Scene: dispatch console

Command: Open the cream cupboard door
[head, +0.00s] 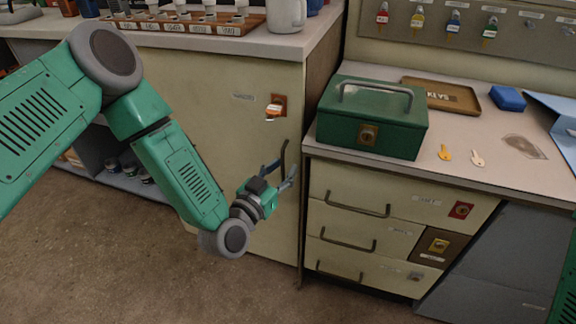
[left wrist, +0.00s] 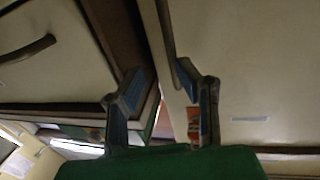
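The cream cupboard door (head: 225,110) is at centre in the head view and looks shut. It fills the right of the left wrist view (left wrist: 260,60). Its dark upright handle (head: 284,150) is near the right edge, below a lock with an orange-tagged key (head: 274,110). My left gripper (head: 280,178) is at the handle, fingers apart. In the left wrist view the fingers (left wrist: 157,85) are spread, with a dark bar, apparently the handle (left wrist: 164,30), between them, nearer the right finger. I cannot tell whether they touch. My right gripper is not in view.
A counter to the right holds a green cash box (head: 370,125), a brown tray (head: 440,95) and two loose keys. Drawers with bar handles (head: 357,208) stand beside the cupboard. A mug (head: 286,14) and stamp rack (head: 185,28) are on top. Floor in front is clear.

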